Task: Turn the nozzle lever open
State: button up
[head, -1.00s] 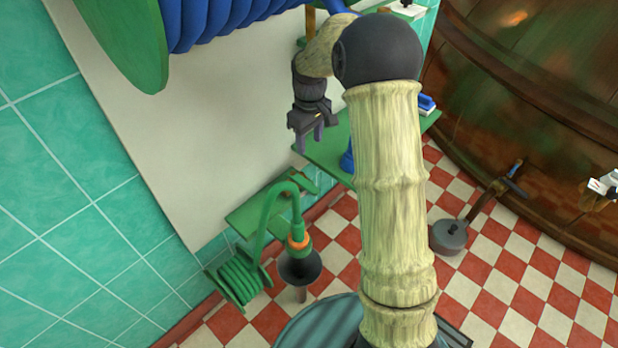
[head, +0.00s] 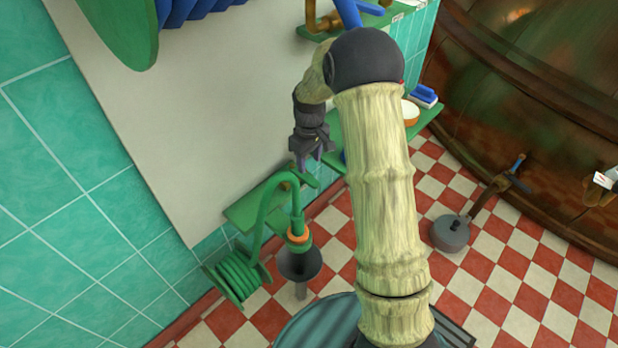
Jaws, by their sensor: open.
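A green hose (head: 262,212) bends over in an arch and ends in a nozzle (head: 298,226) with an orange ring (head: 299,238). The nozzle points down at a dark funnel (head: 300,264). I cannot clearly make out the nozzle lever; small green parts (head: 303,179) show near the top of the hose bend, but I cannot tell what they are. My gripper (head: 313,163) is open and empty, pointing down just above and slightly right of the hose bend. It looks apart from the hose, though the depth is hard to judge.
A green wall shelf (head: 250,208) is behind the hose, and a coil of green hose (head: 236,278) hangs at lower left. Another green shelf (head: 430,121) with a bowl (head: 410,112) lies behind my arm. A grey pan (head: 450,233) is by the copper kettle (head: 530,110) at right.

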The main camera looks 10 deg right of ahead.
aim_at(310, 179)
notch_tip(310, 179, down, 7)
jog(key=shift+r+b, duration=0.1)
jog(key=shift+b, duration=0.7)
grip_shut()
